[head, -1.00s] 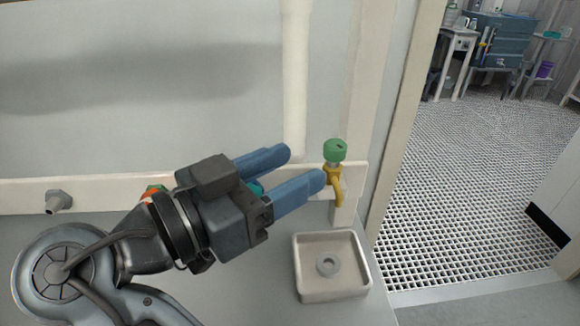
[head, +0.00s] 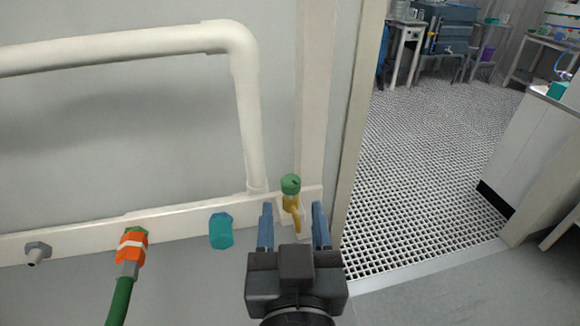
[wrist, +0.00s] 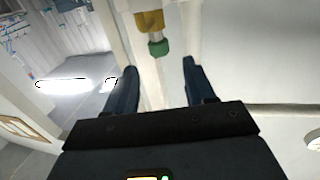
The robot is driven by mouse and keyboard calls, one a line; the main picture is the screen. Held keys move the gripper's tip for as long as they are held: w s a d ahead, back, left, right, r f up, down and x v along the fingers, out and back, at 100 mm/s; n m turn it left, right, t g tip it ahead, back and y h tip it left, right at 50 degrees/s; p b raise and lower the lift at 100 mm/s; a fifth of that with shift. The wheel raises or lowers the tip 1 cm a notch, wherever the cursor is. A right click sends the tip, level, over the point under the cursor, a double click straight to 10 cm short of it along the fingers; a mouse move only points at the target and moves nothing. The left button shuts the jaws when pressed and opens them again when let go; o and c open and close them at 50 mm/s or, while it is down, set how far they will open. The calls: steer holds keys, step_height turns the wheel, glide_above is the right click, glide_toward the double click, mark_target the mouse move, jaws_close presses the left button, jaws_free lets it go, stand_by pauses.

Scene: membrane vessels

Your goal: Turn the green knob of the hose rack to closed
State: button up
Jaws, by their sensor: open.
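The green knob (head: 291,184) sits on top of a yellow brass tap (head: 293,212) at the right end of the white hose rack rail (head: 185,216). In the wrist view the knob (wrist: 159,48) lies between my two blue fingers, a little beyond their tips, with the brass body (wrist: 150,20) above it in the picture. My gripper (head: 293,210) is open and empty, with one finger on each side of the tap in the head view. No contact with the knob shows. The knob's marking is too small to read.
An orange connector (head: 131,247) with a green hose (head: 119,302), a teal cap (head: 221,230) and a grey fitting (head: 38,252) are on the rail to the left. A white pipe (head: 249,120) rises behind. A doorway opens at the right.

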mark_target(292, 186)
steer(key=w+p, duration=0.1)
steer(key=w, duration=0.2)
steer(key=w+p, duration=0.1)
steer(key=w, duration=0.2)
steer(key=shift+w+a+r, duration=0.15)
steer(key=shift+a, duration=0.05)
steer(key=shift+w, duration=0.7)
steer(key=shift+c, duration=0.2)
steer(key=shift+a, duration=0.1)
steer(key=c, duration=0.9)
steer(key=shift+o, duration=0.2)
steer(key=h+b, duration=0.1)
steer(key=b, duration=0.2)
steer(key=shift+f+m+h, duration=0.3)
steer(key=shift+f+m, duration=0.1)
steer(key=m+h+b, duration=0.2)
steer(key=h+b, duration=0.1)
steer(key=b, duration=0.1)
steer(key=shift+a, duration=0.1)
steer(key=shift+r+m+g+h+b, duration=0.25)
steer(key=shift+m+g+h+b, duration=0.15)
steer(key=shift+m+h+b, duration=0.55)
steer(key=shift+h, duration=0.25)
